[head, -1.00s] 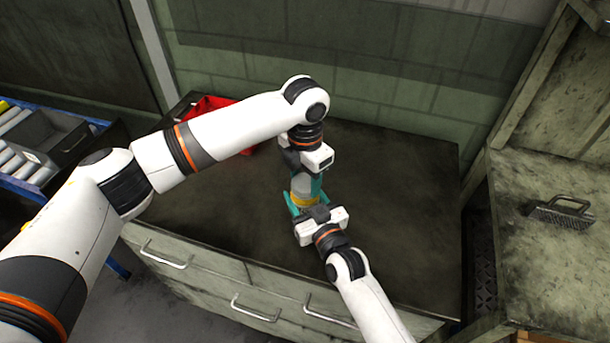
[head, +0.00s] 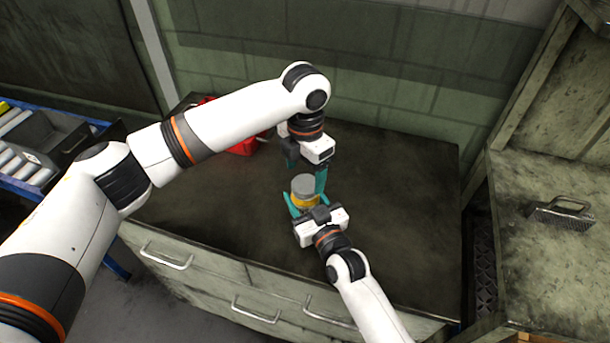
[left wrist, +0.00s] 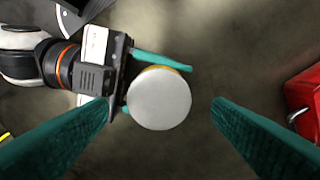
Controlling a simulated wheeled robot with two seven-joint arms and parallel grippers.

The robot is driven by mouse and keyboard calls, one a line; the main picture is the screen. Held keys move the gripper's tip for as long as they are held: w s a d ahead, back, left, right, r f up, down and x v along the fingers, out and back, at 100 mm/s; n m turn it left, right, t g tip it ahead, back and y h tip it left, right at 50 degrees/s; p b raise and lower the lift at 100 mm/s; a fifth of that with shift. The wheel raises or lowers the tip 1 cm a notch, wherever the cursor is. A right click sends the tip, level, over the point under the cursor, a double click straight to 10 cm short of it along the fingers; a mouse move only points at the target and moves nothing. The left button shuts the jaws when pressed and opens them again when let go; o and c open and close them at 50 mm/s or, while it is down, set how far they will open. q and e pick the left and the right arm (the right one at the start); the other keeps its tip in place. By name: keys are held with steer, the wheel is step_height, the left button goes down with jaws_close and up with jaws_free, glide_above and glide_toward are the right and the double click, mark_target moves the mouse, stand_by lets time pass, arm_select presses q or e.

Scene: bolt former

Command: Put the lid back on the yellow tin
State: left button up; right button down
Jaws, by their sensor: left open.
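The yellow tin (head: 306,202) stands on the dark bench top, with the round grey lid (head: 304,183) sitting on top of it. In the left wrist view the lid (left wrist: 160,98) is a pale disc seen from above, with a thin yellow edge of the tin (left wrist: 178,69) beyond it. My left gripper (head: 308,170) is open and empty just above the lid, its teal fingers apart on either side. My right gripper (head: 304,204) has its teal fingers around the tin's sides and appears closed on it. Its far finger is partly hidden.
A red container (head: 240,143) stands at the back left of the bench, partly behind my left arm. The bench top (head: 400,190) is clear to the right. A blue rack (head: 60,140) with a grey bin is at far left; a metal-handled tool (head: 563,214) lies on the right-hand bench.

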arm_select(q)
step_height(320, 180, up, 2)
steer(key=shift+r, duration=0.1)
steer(key=shift+c, duration=0.4)
